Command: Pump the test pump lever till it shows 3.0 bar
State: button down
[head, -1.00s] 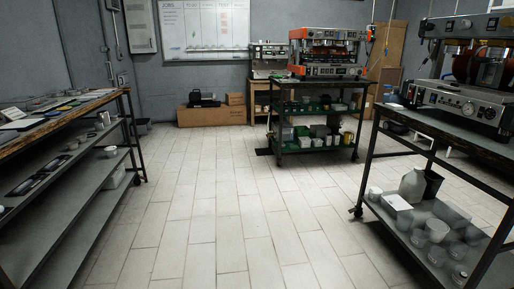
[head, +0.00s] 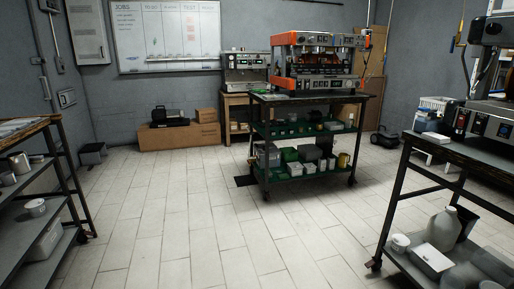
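I cannot make out a test pump, its lever or a pressure gauge for certain in the head view. A small dark machine (head: 384,137) stands on the floor at the back right, too small to identify. A black case-like object (head: 169,116) lies on a long cardboard box (head: 179,137) by the back wall; its details are unclear. An orange-trimmed espresso machine (head: 318,62) stands on a dark wheeled cart (head: 262,99) at the centre back. My gripper is not in view.
A shelf rack (head: 62,150) stands at the left. A wheeled bench (head: 398,195) with another machine (head: 492,117) on top stands at the right. A whiteboard (head: 168,35) hangs on the back wall. The tiled floor (head: 190,215) between them is clear.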

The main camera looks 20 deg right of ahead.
aim_at(423, 110)
jog(key=i+z, duration=0.15)
jog(key=i, duration=0.8)
jog(key=i+j+z, duration=0.15)
jog(key=i, duration=0.75)
jog(key=i+z, duration=0.35)
jog(key=i, duration=0.15)
jog(key=i+j+z, duration=0.1)
jog(key=i+z, duration=0.25)
jog(key=i+j+z, duration=0.35)
jog(key=i, duration=0.25)
jog(key=l, duration=0.1)
